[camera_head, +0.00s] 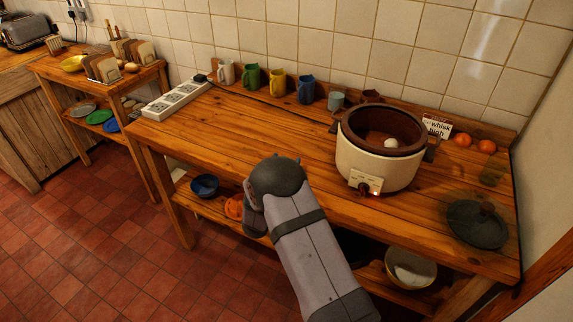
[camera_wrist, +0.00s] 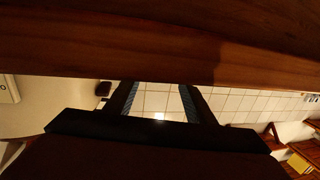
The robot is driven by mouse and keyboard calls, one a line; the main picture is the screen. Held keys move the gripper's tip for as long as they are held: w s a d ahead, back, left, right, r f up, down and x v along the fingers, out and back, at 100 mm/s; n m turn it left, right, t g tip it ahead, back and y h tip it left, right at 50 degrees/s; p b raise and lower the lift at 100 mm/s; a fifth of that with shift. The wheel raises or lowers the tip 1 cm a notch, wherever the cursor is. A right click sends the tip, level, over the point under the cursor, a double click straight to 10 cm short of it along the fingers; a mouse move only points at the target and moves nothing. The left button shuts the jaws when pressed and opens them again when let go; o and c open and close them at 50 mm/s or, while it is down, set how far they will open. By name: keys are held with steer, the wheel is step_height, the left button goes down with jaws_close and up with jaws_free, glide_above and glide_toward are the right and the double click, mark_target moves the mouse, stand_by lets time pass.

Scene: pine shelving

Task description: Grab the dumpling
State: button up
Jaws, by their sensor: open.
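The dumpling (camera_head: 391,143) is a small pale lump inside the brown bowl of a cream slow cooker (camera_head: 360,167) on the pine worktop. The cooker is open at the top. My arm reaches up in front of the worktop, left of the cooker and apart from it. My gripper (camera_wrist: 158,103) shows in the wrist view with its two fingers spread and nothing between them. In the head view its fingertips are hidden. The dumpling is not visible in the wrist view.
A dark round lid (camera_head: 478,226) lies right of the cooker. Several mugs line the back, including a blue mug (camera_head: 306,90). A small sign (camera_head: 436,127) and orange fruits (camera_head: 463,140) stand at the back right. The worktop's left middle is clear. A wooden edge (camera_wrist: 150,60) crosses the wrist view.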

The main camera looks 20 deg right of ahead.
steer(key=shift+p+x, duration=1)
steer(key=shift+x, duration=1.6)
steer(key=shift+s+f, duration=0.1)
steer(key=shift+f, duration=0.05)
steer(key=c, duration=0.8)
